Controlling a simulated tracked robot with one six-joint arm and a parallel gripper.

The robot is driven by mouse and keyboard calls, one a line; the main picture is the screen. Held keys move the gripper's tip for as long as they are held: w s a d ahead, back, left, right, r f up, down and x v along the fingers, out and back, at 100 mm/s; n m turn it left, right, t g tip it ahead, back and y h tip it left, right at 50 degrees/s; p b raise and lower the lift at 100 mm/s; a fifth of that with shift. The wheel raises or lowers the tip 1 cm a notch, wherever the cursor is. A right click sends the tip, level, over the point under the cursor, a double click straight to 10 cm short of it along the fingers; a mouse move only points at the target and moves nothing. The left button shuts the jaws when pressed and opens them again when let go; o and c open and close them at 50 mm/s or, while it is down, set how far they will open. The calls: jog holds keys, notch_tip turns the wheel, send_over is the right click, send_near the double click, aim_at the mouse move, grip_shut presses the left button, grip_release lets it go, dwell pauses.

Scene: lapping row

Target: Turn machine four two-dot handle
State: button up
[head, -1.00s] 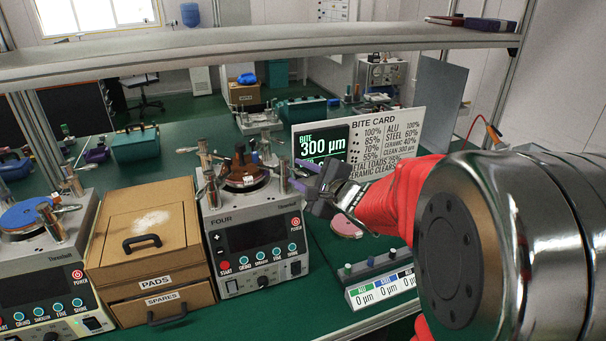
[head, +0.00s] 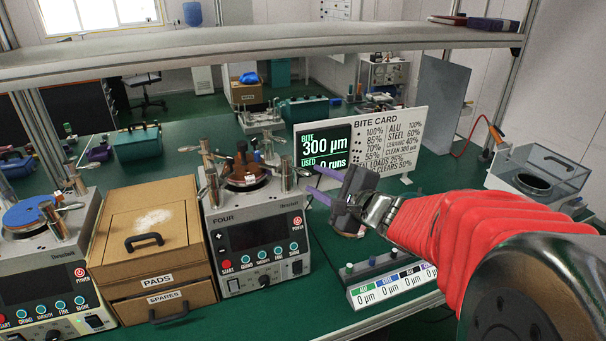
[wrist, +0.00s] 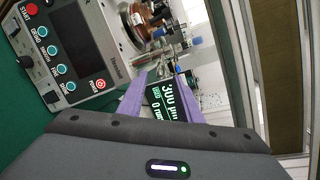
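Machine four (head: 258,241) is a grey box labelled FOUR, with a dark display and a row of teal buttons. On its top sits a round brown plate (head: 247,181) with metal posts and lever-like handles (head: 287,172) around it. The dots that tell the handles apart are too small to read. My gripper (head: 315,184) has purple fingers and is to the right of the machine's top, apart from it. In the wrist view the fingers (wrist: 162,100) are spread with nothing between them, and machine four (wrist: 75,50) shows rotated at upper left.
A wooden box with PADS and SPARES drawers (head: 148,245) stands left of machine four, with another machine (head: 40,260) beyond. The bite card (head: 375,143) stands behind my gripper. A block with coloured labels (head: 390,285) lies at front right. A shelf (head: 260,50) crosses above.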

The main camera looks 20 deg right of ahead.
jog(key=v, duration=0.6)
jog(key=shift+s, duration=0.1)
dwell(0.3)
jog(key=s+a+f+n+g+y, duration=0.1)
jog(key=s+a+f+n+g, duration=0.8)
jog(key=s+f+n, duration=0.15)
jog(key=s+a+r+n+h, duration=0.3)
jog(key=s+n, duration=0.5)
jog(key=n, duration=0.3)
jog(key=shift+r+g+h, duration=0.35)
jog(key=shift+g+h, duration=0.05)
jog(key=shift+h, duration=0.1)
